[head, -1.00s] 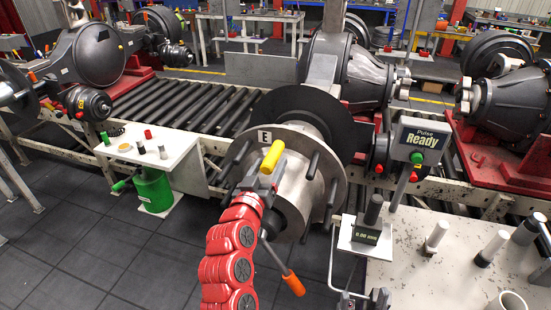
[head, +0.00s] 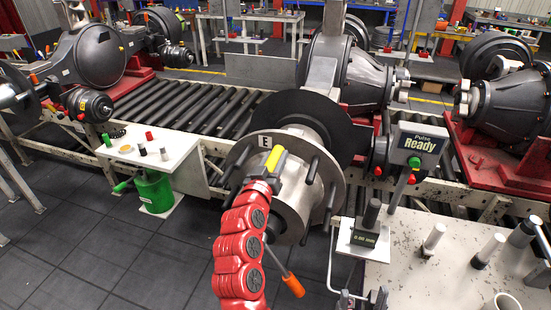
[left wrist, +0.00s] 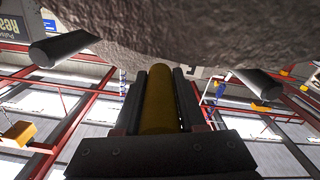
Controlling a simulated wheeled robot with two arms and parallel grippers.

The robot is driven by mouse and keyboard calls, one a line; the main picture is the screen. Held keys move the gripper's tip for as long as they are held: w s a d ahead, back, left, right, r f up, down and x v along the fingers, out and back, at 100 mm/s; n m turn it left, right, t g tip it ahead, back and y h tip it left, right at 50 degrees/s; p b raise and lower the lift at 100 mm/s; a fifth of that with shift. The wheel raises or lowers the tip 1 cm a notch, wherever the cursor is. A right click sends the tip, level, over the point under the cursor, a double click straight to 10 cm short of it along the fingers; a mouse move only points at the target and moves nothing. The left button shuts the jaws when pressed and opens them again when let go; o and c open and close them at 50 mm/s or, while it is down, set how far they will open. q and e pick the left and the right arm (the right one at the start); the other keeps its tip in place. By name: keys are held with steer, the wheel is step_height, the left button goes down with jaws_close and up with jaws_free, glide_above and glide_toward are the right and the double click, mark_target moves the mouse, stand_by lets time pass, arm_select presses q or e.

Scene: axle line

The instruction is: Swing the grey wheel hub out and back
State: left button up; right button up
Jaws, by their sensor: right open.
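The grey wheel hub (head: 325,185), a round steel flange with long dark studs and a tag E, sits on the axle end in front of a black disc (head: 315,108). A yellow cylindrical grip (head: 274,158) stands at the hub's front left. My left gripper (head: 270,160) has its fingers on both sides of this grip; whether they press on it cannot be told. In the left wrist view the yellow grip (left wrist: 159,100) lies between the two dark fingers, below the rough grey hub surface. My right gripper (head: 362,299) is open and empty at the bottom edge, partly cut off.
An orange-handled tool (head: 291,284) hangs below the hub. A gauge stand (head: 364,236) and a bench (head: 430,275) with upright pins stand at right. A "Pulse Ready" display (head: 419,143) is close right of the hub. A small white table (head: 180,150) stands left.

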arm_select(q)
jaws_close()
stand_by(0.8)
